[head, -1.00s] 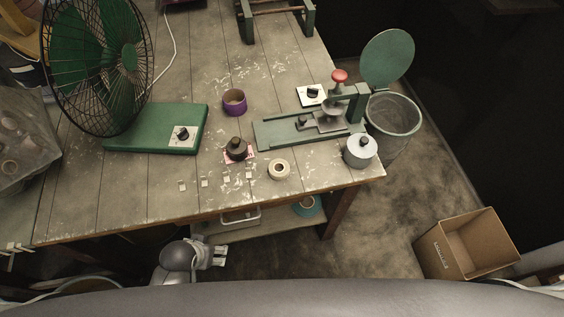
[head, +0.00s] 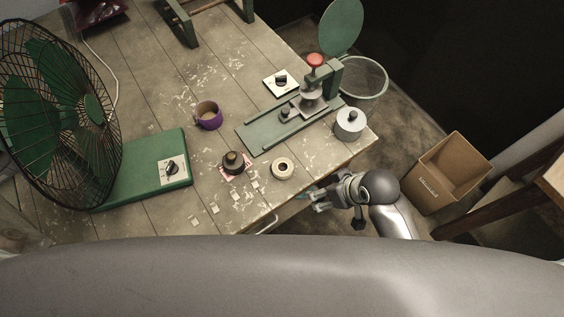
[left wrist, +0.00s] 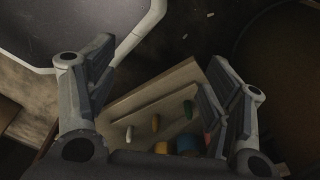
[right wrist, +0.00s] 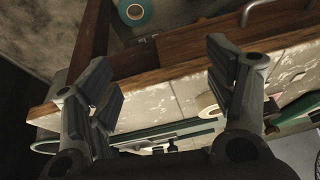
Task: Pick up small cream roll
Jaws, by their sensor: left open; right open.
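The small cream roll (head: 282,168) lies flat on the worn wooden table near its front edge, its dark centre hole facing up. It also shows in the right wrist view (right wrist: 207,105), partly behind a finger. My right gripper (head: 318,199) is open and empty, just off the table's front edge, to the right of and nearer than the roll. In the right wrist view its fingers (right wrist: 160,95) are spread wide. My left gripper (left wrist: 160,100) is open and empty; it shows only in its wrist view, over a wooden box with coloured pieces.
A dark knobbed weight (head: 233,163) stands left of the roll, with small pale squares nearby. A green press (head: 290,125) and a grey lidded pot (head: 350,124) stand behind and right. A purple roll (head: 208,116) and green fan (head: 140,170) are farther left.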

